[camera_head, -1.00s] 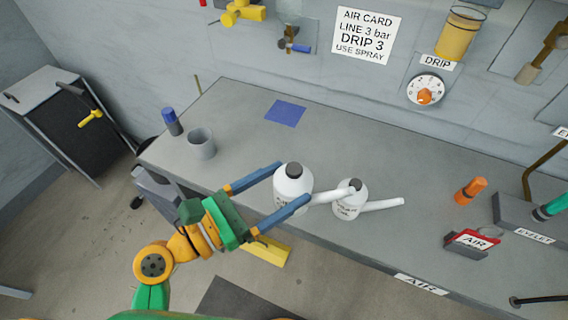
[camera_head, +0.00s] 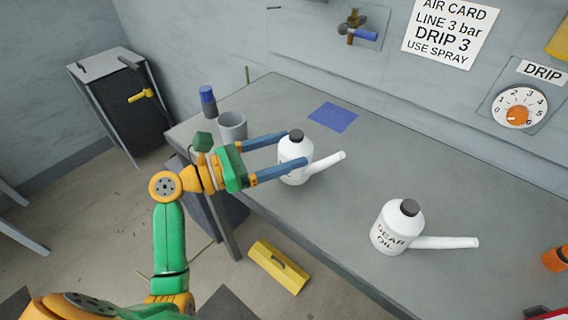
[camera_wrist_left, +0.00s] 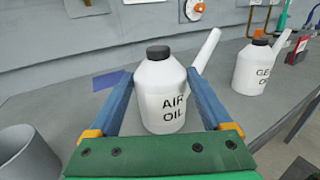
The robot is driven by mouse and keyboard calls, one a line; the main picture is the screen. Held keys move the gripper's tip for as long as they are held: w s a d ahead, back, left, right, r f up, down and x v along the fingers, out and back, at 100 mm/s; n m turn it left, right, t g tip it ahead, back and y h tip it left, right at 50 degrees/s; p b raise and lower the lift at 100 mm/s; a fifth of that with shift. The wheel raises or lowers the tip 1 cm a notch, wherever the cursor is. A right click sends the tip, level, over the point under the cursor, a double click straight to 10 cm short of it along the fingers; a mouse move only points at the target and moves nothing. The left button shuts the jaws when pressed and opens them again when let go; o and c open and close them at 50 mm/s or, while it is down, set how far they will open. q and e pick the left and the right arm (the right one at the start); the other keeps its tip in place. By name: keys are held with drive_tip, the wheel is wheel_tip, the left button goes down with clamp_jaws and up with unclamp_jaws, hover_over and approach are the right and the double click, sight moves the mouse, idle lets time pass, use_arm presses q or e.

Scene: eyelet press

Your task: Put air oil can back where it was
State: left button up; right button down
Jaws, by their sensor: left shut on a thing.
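The air oil can (camera_head: 292,151) is white with a dark cap and a spout pointing right. My left gripper (camera_head: 284,155) is shut on it, with one blue finger on each side of its body. In the left wrist view the can (camera_wrist_left: 161,97) stands upright between the fingers and its label reads AIR OIL. I cannot tell whether its base touches the bench. A blue square mark (camera_head: 333,117) lies on the bench just behind the can. The right gripper is not in view.
A similar gear oil can (camera_head: 392,232) stands to the right on the grey bench (camera_head: 330,216). A grey cup (camera_head: 232,127) and a blue-capped bottle (camera_head: 208,101) stand at the left end. The bench between the two cans is clear.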

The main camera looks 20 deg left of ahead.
use_arm(q)
drive_tip(key=shift+f, duration=0.95)
drive_tip(key=shift+d+f, duration=0.1)
drive_tip(key=o, duration=1.3)
drive_tip(key=shift+c, duration=0.2)
drive_tip(key=b+v, duration=0.1)
drive_tip(key=v, duration=1.1)
drive_tip(key=shift+b, duration=0.4)
drive_tip(key=shift+s, duration=0.1)
